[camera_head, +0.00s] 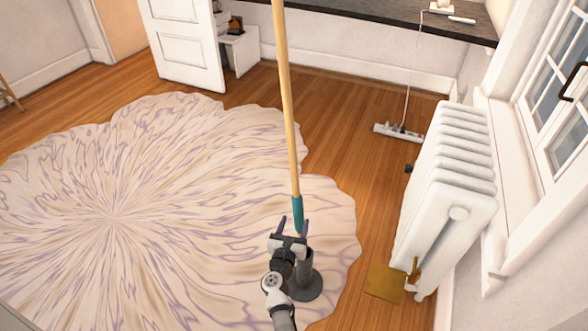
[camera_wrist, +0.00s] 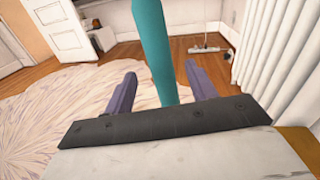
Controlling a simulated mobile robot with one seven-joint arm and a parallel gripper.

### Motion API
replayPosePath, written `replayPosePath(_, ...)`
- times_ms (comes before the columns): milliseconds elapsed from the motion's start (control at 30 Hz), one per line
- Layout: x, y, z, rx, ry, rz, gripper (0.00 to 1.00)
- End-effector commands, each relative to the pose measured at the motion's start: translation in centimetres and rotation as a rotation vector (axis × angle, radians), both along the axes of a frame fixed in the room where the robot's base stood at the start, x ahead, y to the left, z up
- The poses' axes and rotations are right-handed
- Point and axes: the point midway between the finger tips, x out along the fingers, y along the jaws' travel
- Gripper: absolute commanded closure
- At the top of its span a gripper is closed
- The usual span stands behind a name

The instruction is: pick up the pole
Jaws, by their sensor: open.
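The pole is a long, light wooden shaft (camera_head: 285,100) with a teal lower part (camera_head: 297,208). It stands nearly upright, and its top runs out of the head view. In the wrist view the teal part (camera_wrist: 152,40) fills the upper middle. My gripper (camera_head: 293,226) is at the pole's teal lower end with its fingers apart. In the wrist view my gripper (camera_wrist: 161,72) has one purple finger on each side of the teal part, with gaps showing on both sides. Depth between pole and fingers is hard to tell, and the pole's lowest tip is partly hidden.
A pale patterned rug (camera_head: 110,190) covers the left floor. A white radiator (camera_head: 445,180) stands right, below a window (camera_head: 565,105), with a brownish-yellow pad (camera_head: 384,282) at its foot. Wooden floor (camera_head: 345,130) between is clear.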

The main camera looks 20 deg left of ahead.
Motion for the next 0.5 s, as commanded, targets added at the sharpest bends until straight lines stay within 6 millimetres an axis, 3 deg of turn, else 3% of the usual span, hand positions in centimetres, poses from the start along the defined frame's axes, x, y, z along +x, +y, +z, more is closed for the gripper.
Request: replayPosePath(500,5.4,0.6,-0.2,0.001,0.000,0.002,0.44)
